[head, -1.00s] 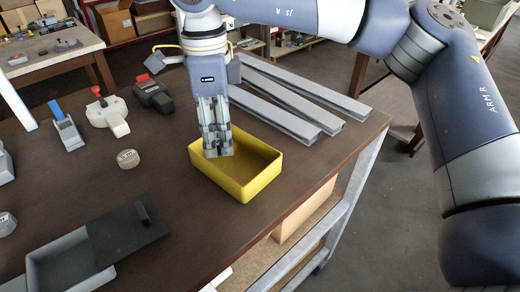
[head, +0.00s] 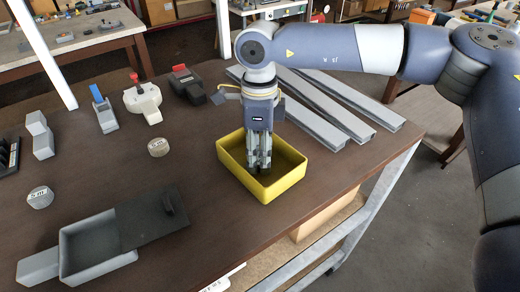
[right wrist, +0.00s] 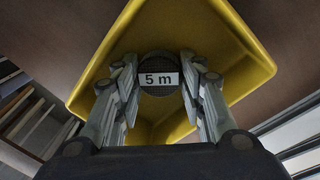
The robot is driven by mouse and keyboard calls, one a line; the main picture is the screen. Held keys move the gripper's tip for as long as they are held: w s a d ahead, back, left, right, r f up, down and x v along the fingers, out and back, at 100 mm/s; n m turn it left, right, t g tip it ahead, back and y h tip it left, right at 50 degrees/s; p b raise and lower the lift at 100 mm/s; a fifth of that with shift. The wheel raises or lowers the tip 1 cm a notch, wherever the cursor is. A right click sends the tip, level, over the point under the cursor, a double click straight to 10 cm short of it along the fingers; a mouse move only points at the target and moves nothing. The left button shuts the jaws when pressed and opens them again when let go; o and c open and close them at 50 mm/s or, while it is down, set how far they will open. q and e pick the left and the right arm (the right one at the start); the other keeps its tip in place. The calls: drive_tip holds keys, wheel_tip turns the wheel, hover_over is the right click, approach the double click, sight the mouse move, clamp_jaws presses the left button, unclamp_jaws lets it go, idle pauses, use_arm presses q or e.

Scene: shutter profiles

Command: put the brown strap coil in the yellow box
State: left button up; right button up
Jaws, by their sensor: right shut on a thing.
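The yellow box (head: 236,181) stands on the brown table near its right edge, open at the top. My right gripper (head: 257,164) points straight down into it, with its fingertips below the rim. In the right wrist view the gripper (right wrist: 159,88) is shut on the round, dark brown strap coil (right wrist: 157,92), which has a white "5 m" label. The box (right wrist: 240,40) surrounds the coil there. I cannot tell whether the coil touches the box floor. My left gripper is not in view.
Grey shutter profiles (head: 330,115) lie behind the box. Two labelled round coils (head: 158,147) (head: 40,197) lie to the left. A grey tray with a dark lid (head: 150,218) is at front left. Several tools, one a red-topped white one (head: 143,98), stand behind.

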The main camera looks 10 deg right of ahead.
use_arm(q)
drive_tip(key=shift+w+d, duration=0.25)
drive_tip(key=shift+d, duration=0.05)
use_arm(e)
drive_tip(key=shift+f, duration=0.1)
drive_tip(key=shift+f+b, duration=0.15)
drive_tip(key=shift+b, duration=0.15)
drive_tip(key=o, duration=1)
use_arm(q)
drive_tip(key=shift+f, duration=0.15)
use_arm(e)
drive_tip(key=shift+r, duration=0.2)
drive_tip(key=shift+r, duration=0.2)
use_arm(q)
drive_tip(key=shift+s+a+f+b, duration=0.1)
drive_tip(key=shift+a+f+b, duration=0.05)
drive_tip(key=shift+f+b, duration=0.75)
use_arm(e)
drive_tip(key=r, duration=0.7)
drive_tip(key=w+r, duration=0.1)
drive_tip(key=r, duration=0.3)
drive_tip(key=shift+d+r, duration=0.1)
drive_tip(key=shift+r, duration=0.2)
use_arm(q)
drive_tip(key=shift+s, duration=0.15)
use_arm(e)
drive_tip(key=shift+s+f, duration=0.1)
